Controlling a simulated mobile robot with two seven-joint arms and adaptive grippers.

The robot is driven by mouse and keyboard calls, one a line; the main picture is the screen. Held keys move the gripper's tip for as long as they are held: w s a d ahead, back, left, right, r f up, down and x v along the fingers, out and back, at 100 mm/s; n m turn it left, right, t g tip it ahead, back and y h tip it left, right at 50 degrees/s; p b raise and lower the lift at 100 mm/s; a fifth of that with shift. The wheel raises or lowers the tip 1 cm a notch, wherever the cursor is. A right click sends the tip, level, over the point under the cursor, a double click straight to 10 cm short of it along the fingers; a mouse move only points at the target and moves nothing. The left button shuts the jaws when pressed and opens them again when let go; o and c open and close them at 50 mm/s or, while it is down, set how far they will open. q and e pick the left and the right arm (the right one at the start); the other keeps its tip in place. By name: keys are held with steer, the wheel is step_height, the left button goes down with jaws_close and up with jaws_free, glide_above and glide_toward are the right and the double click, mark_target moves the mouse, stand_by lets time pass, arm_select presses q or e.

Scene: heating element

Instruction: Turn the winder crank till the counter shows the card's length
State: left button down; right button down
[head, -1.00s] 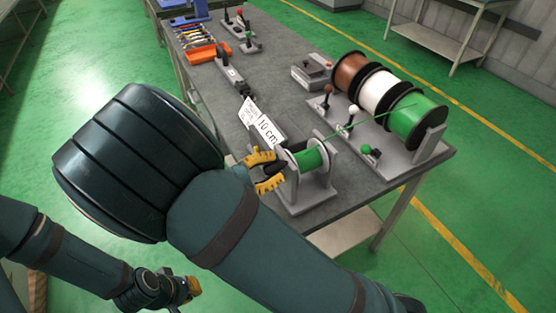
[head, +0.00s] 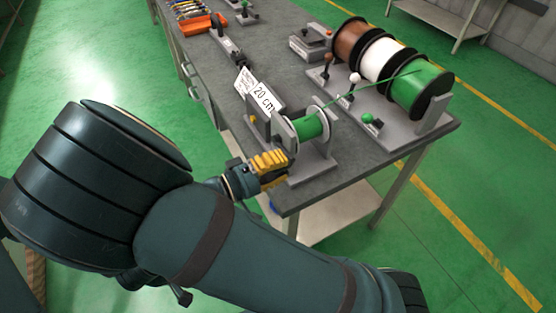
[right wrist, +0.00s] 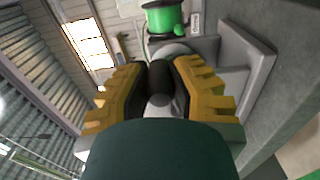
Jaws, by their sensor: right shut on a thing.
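The winder (head: 308,150) stands at the near end of the bench, with green wire on its spool (head: 312,125). My right gripper (head: 272,168) is at the winder's left side, low on its frame. In the right wrist view its yellow fingers (right wrist: 160,82) are shut around the dark crank handle (right wrist: 160,100); the head view hides the handle. The counter sign (head: 264,96) reads 20 cm. A white card (head: 244,82) stands beside it, its small print unreadable to me. My left gripper does not show.
Brown, white and green supply reels (head: 420,92) stand on a rack to the right, and a green wire runs from the green reel to the winder. Small knobbed levers (head: 354,80) stand before the reels. An orange tray (head: 205,24) lies at the far end.

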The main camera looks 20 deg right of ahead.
steer(key=shift+s+f, duration=0.15)
steer(key=shift+f, duration=0.45)
steer(key=shift+f, duration=0.1)
steer(key=c, duration=0.8)
jaws_free()
steer(key=shift+d, duration=0.1)
steer(key=shift+o, duration=0.2)
steer(key=a, duration=0.7)
steer(key=shift+s+a, duration=0.3)
